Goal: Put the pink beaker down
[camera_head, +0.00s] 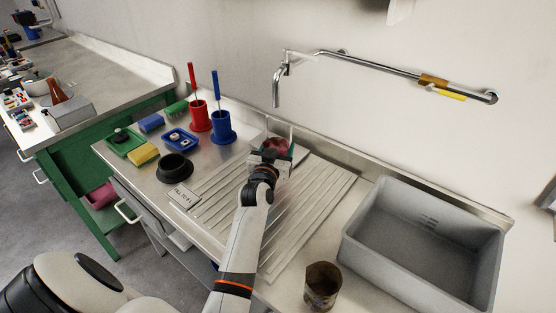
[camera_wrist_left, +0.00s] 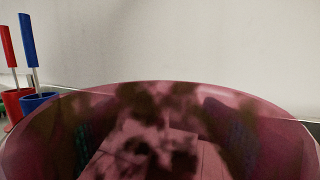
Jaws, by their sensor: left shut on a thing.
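The pink beaker (camera_head: 276,146) is at the back of the ribbed draining board, near the wall, with my left gripper (camera_head: 270,156) shut on it. The gripper and wrist hide most of the beaker in the head view, and I cannot tell whether its base touches the board. In the left wrist view the translucent pink beaker (camera_wrist_left: 160,120) fills the lower part of the picture, its rim close to the camera and roughly level. My right gripper is not in view.
The ribbed draining board (camera_head: 318,190) is largely bare. A grey sink (camera_head: 400,245) lies to its right, with a dark stained cup (camera_head: 322,284) in front. Red (camera_head: 200,116) and blue (camera_head: 222,128) brush holders and a black bowl (camera_head: 174,167) stand left. A tap (camera_head: 277,88) hangs above.

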